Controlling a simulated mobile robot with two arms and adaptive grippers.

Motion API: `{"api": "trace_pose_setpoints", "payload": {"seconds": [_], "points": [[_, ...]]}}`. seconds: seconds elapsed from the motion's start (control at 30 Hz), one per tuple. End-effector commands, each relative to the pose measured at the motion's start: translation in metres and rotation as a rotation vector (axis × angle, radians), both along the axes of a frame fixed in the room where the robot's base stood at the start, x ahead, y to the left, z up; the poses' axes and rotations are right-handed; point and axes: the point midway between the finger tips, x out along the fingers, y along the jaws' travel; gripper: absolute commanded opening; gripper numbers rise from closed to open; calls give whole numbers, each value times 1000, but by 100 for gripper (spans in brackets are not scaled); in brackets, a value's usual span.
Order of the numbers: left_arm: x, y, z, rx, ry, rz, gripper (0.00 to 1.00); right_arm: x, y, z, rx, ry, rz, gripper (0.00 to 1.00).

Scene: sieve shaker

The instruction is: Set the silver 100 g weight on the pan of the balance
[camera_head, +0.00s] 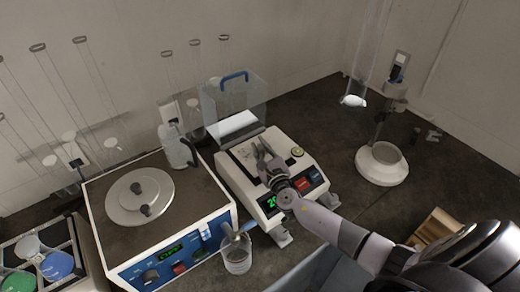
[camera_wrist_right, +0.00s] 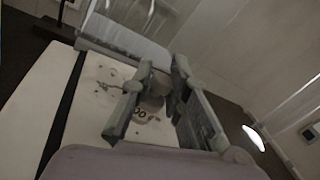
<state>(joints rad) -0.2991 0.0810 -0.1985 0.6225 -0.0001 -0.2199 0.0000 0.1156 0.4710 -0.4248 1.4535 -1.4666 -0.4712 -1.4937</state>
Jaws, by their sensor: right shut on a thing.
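The balance (camera_head: 232,176) is a white box with a dark front panel and lit green digits, partly hidden by my arm. My right gripper (camera_head: 266,149) reaches over its top, fingers pointing at the pan area. In the right wrist view my right gripper (camera_wrist_right: 152,92) is shut on the silver weight (camera_wrist_right: 152,103), which sits between the two fingers. Part of a marking, "00", shows on it. The pale balance top (camera_wrist_right: 93,92) lies behind and below it. I cannot tell whether the weight touches the pan. My left gripper is not in view.
A clear shield (camera_head: 234,98) stands behind the balance. A sieve shaker (camera_head: 190,225) with a round plate is to its left, with a wash bottle (camera_head: 177,147) behind. A beaker (camera_head: 237,258) stands in front. A white-based stand (camera_head: 382,165) is right; dark bench between is mostly clear.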

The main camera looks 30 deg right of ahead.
Motion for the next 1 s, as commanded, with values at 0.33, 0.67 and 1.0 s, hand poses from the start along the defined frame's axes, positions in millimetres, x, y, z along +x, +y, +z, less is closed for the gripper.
{"api": "trace_pose_setpoints", "payload": {"seconds": [0.33, 0.67, 1.0], "points": [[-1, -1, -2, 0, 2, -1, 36, 0, 0, -1, 1, 0, 0, 20], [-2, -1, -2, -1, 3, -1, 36, 0, 0, -1, 0, 0, 0, 36], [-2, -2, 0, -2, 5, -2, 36, -9, 1, 0, 1, 1, 1, 36]]}}
